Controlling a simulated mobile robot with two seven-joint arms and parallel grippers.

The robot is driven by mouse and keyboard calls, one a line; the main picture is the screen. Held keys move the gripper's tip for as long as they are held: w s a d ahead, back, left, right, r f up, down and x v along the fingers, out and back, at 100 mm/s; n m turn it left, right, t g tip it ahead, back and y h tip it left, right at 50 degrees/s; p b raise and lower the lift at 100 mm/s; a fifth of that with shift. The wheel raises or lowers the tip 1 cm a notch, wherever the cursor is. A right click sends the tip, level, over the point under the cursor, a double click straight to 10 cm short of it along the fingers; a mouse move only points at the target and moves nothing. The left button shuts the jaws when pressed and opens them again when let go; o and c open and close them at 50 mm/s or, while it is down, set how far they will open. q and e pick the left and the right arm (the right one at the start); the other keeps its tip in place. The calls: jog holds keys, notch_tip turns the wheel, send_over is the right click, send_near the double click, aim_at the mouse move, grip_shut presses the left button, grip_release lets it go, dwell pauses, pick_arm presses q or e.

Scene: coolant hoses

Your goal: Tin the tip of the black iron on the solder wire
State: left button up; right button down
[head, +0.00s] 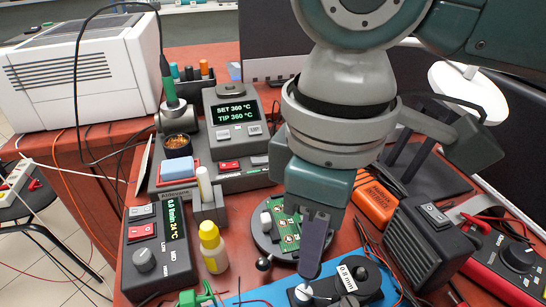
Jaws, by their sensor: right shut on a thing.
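My right gripper (308,262) comes down from the top right with its dark fingers pointing down. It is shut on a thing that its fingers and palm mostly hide. Its fingertips are beside the left end of a black holder (368,284) with a white "0.8 mm" label, at the front edge of the picture. I cannot make out the solder wire itself. A green-handled iron (168,88) with a black cord stands upright in its holder at the left. I cannot clearly see a black iron. My left gripper is not in view.
The station (238,112) reads 360 °C. A round board holder (258,238) with a green circuit board is behind my gripper. A yellow bottle (213,247), a blue sponge (177,168) and a grey control box (158,250) stand left. A black box (430,245) stands right.

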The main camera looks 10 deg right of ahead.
jog(key=shift+f, duration=0.55)
dwell(0.6)
dwell(1.8)
notch_tip(320, 180, up, 6)
jog(key=p, duration=0.8)
jog(key=shift+r, duration=0.1)
